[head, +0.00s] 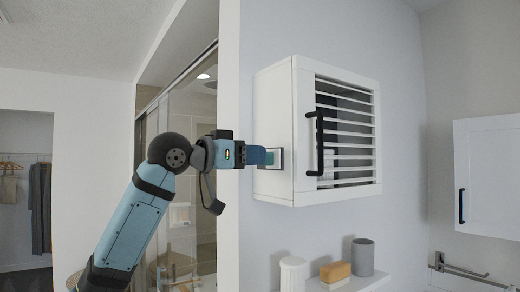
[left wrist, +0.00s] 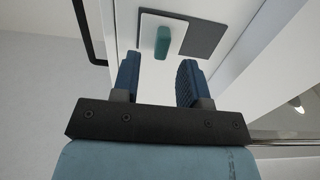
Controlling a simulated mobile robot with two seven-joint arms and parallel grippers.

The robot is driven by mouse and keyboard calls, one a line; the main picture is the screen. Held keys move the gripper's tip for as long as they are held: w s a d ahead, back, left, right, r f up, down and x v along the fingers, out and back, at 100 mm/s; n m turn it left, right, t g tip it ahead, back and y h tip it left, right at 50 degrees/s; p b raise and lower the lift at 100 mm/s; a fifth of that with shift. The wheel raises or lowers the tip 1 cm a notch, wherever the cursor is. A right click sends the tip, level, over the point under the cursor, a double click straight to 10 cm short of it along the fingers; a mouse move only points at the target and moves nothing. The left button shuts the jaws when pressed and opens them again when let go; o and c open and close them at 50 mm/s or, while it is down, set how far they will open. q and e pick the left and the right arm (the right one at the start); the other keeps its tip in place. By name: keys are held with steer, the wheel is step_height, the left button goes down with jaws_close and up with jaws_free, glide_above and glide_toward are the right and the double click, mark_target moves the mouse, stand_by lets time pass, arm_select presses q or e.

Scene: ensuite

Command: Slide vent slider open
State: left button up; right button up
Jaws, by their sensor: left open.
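The vent slider is on the left side of a white wall cabinet (head: 293,90). It has a teal knob (left wrist: 162,42) on a pale plate (left wrist: 148,27), with a dark grey panel (left wrist: 203,33) beside it. In the head view, the knob (head: 269,159) is partly covered by my gripper. My left gripper (head: 257,156) is at the cabinet's left side. In the left wrist view, the open fingers (left wrist: 158,76) are spread with the knob just beyond them, roughly between their tips. I cannot tell if either finger touches it. My right gripper is not in view.
The cabinet front has a louvred door with a black handle (head: 318,143). Below it, a shelf (head: 362,283) holds a grey cup (head: 362,257), a tan block (head: 335,271) and a white container (head: 293,273). A glass shower enclosure stands behind my left arm.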

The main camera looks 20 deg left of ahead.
arm_select(q)
steer(key=x, duration=0.2)
steer(key=shift+w+d, duration=0.2)
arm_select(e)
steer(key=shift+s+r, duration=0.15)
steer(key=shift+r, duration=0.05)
arm_select(q)
jaws_close()
steer(key=w+a, duration=0.1)
steer(key=a+p, duration=0.1)
steer(key=w+a, duration=0.1)
steer(key=a, duration=0.1)
steer(key=shift+w+r, duration=0.25)
steer(key=shift+w, duration=0.1)
jaws_free()
steer(key=shift+w+f, duration=0.15)
steer(key=shift+a, duration=0.1)
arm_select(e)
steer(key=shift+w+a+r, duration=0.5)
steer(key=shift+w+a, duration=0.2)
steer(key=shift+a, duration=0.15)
